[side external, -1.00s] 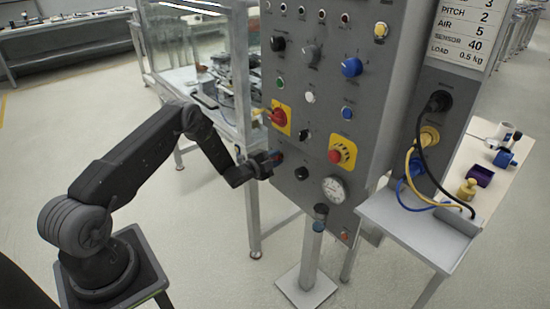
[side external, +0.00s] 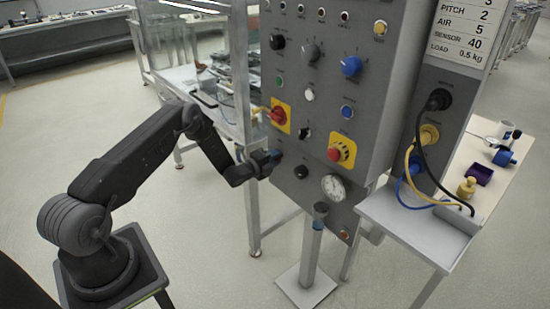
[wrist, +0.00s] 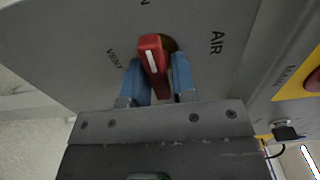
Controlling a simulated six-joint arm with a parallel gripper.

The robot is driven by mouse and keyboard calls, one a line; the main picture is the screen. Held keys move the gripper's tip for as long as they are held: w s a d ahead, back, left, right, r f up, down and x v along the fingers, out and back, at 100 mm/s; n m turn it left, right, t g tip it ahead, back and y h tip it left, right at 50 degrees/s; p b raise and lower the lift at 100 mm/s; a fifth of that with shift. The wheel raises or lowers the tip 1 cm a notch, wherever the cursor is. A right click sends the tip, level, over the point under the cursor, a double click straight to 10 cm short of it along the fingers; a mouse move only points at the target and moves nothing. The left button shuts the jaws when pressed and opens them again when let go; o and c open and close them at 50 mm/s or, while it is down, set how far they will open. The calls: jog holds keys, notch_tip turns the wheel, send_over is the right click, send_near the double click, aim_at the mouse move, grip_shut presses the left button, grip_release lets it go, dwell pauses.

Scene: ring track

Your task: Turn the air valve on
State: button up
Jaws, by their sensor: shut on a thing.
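The air valve's red handle (wrist: 152,55) with a white line on it shows in the wrist view. The label AIR is at its right and VENT at its left; lettering at the top edge is cut off. The white line points up and slightly left in the picture. My gripper (wrist: 160,84) is shut on the red handle, one blue finger on each side. In the side external view my gripper (side external: 272,158) is at the lower left of the grey panel (side external: 318,110) and hides the valve there.
A red rotary switch on a yellow plate (side external: 281,118) is just above my gripper. A red button on yellow (side external: 340,152), a black knob (side external: 301,172) and a gauge (side external: 334,187) are to the right. A post (side external: 313,250) stands in front below.

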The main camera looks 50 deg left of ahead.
jog(key=o, duration=0.7)
jog(key=shift+o, duration=0.2)
jog(key=s, duration=1.3)
jog(key=shift+s, duration=0.4)
